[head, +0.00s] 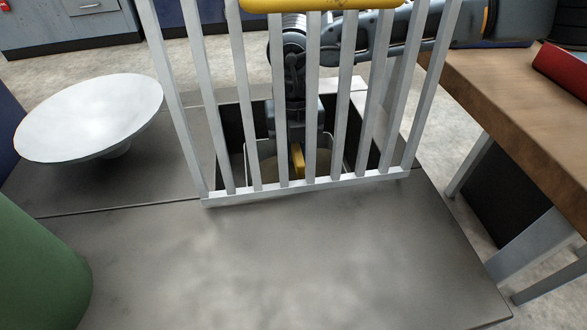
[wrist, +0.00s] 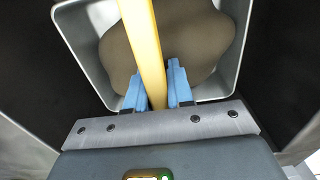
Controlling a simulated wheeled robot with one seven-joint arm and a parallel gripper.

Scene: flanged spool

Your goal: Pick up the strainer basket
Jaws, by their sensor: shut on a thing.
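The strainer basket is a grey, square-walled bin with a brown mass inside; it fills the upper part of the wrist view (wrist: 78,42). A yellow handle bar (wrist: 146,45) runs across its top. My gripper (wrist: 156,87) has its blue fingers shut on this handle, one on each side. In the head view the handle (head: 298,160) shows between bars, down in a dark rectangular opening. The gripper and most of the basket are hidden there by the grate and my arm. I cannot tell whether the basket rests on the pit's bottom.
A grey barred grate (head: 307,180) with a yellow top handle (head: 318,5) stands raised in front of the opening. A white dish (head: 90,115) is at left, a green rounded object (head: 35,265) at lower left. A wooden table (head: 520,110) stands right. The front slab (head: 290,260) is clear.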

